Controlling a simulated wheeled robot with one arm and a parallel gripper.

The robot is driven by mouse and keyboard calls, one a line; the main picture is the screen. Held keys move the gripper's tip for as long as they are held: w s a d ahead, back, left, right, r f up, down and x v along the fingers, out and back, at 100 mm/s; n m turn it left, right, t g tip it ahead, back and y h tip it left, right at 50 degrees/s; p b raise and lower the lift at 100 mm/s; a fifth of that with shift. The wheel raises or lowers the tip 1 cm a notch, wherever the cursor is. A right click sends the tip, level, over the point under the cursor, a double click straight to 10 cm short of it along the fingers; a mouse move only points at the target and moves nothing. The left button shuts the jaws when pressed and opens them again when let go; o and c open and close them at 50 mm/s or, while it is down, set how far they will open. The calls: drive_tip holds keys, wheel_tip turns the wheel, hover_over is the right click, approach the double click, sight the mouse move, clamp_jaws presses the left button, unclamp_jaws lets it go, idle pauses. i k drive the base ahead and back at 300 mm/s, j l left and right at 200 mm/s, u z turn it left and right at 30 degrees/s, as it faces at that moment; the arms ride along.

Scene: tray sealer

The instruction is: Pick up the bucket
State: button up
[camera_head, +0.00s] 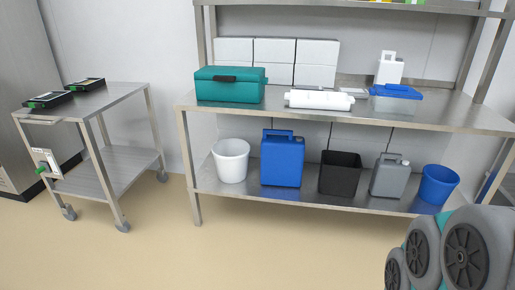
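Two round buckets stand on the lower shelf of the steel workbench. A white bucket (230,164) is upright at the left end of the shelf. A blue bucket (437,186) is at the right end, near the bench leg. A black square bin (340,175) stands upright near the middle of the same shelf. Parts of my arm show at the bottom right, but my gripper is not in view.
A blue jerrycan (282,164) and a grey jerrycan (388,179) share the lower shelf (300,199). The benchtop above (350,111) carries a teal toolbox (229,86), a white roll and a blue-lidded box. A steel trolley (118,172) stands left. Floor in front is clear.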

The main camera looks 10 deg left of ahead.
sight(232, 161)
drive_tip(key=i+j, duration=0.15)
drive_tip(key=j, duration=0.25)
drive_tip(key=i+j, duration=0.15)
drive_tip(key=j, duration=0.2)
drive_tip(key=i+j, duration=0.15)
drive_tip(key=j, duration=0.25)
drive_tip(key=i+j, duration=0.2)
drive_tip(key=j, duration=0.2)
drive_tip(key=i+j, duration=0.15)
drive_tip(key=j, duration=0.25)
drive_tip(key=i+j, duration=0.15)
drive_tip(key=j, duration=0.2)
drive_tip(key=i+j, duration=0.15)
drive_tip(key=j, duration=0.25)
